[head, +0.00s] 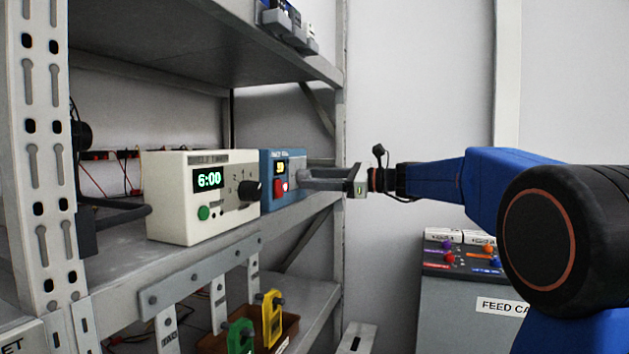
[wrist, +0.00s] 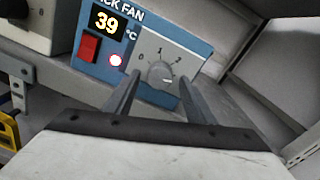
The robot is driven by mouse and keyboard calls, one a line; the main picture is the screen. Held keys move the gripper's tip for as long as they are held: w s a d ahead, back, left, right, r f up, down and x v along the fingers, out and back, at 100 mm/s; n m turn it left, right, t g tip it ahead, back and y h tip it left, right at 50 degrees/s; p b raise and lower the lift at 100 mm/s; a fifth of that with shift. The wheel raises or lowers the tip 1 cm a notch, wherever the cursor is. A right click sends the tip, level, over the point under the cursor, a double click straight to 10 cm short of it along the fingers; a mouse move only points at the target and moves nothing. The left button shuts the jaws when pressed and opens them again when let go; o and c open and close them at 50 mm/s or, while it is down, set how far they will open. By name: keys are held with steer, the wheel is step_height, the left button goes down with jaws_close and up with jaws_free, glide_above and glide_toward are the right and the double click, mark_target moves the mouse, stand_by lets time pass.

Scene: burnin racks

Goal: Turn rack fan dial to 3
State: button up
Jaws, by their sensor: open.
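The blue rack fan box (head: 268,195) stands on the middle shelf, and it fills the upper part of the wrist view (wrist: 85,57). Its grey fan dial (wrist: 160,74) has a scale on which I read 0, 1 and 2; no 3 is visible. A pale mark shows at the dial's lower right, but its exact setting is hard to tell. My gripper (wrist: 158,78) is open, one finger on each side of the dial; I cannot tell whether they touch it. In the head view my gripper (head: 305,179) reaches the box front from the right and the dial is hidden.
The fan box has a 39 °C display (wrist: 105,22), a red switch (wrist: 89,47) and a lit lamp (wrist: 116,60). A cream timer (head: 170,220) showing 6:00 stands left of it. A shelf upright (head: 340,120) is close behind my gripper. A labelled cabinet (head: 445,300) stands lower right.

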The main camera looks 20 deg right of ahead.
steer(key=v, duration=1.7)
steer(key=shift+a, duration=0.1)
steer(key=s+a+f+n+g+h, duration=0.2)
steer(key=s+a+f+n+h, duration=0.15)
steer(key=s+a+f, duration=0.45)
steer(key=s+a+f+n+g+h, duration=0.35)
steer(key=s+a+f, duration=0.2)
steer(key=f, duration=0.55)
steer(key=s+d+f+n+h, duration=0.3)
steer(key=s+f+n, duration=0.4)
steer(key=s+f, duration=0.3)
steer(key=s+d+f+n+h, duration=0.2)
steer(key=s+f+n+h, duration=0.2)
steer(key=s+f+n, duration=0.3)
steer(key=s+f, duration=0.3)
steer(key=shift+d+f+h, duration=0.35)
steer(key=shift+h, duration=0.05)
